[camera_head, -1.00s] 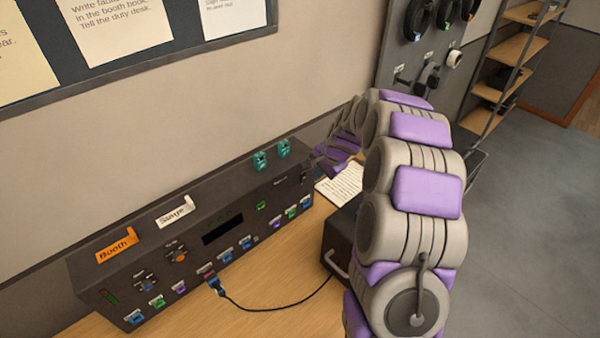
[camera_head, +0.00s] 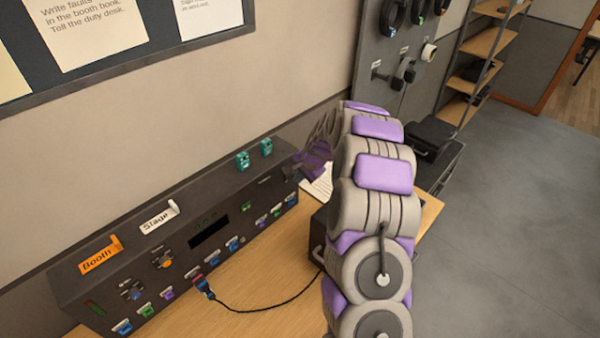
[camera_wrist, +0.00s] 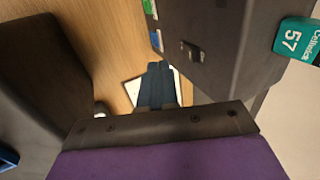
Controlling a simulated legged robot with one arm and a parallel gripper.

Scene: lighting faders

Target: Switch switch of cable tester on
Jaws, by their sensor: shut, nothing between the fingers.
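The cable tester appears to be the long dark box (camera_head: 150,262) on the desk against the wall, with a display, coloured plugs and small controls on its sloped front. A small dark switch-like part (camera_wrist: 193,52) shows on its end of the front in the wrist view; its on or off position cannot be told. My gripper (camera_head: 300,160) is at the box's right end, partly hidden by my arm. In the wrist view my gripper's blue fingers (camera_wrist: 157,82) are together and empty, beside the dark box and apart from the switch-like part.
Teal tags (camera_head: 243,160) stand on the box's top, with an orange "Booth" sign (camera_head: 101,257) and a white "Stage" sign (camera_head: 159,218). A black cable (camera_head: 262,309) loops over the wooden desk (camera_head: 232,315). A white paper (camera_head: 320,183) lies behind my arm.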

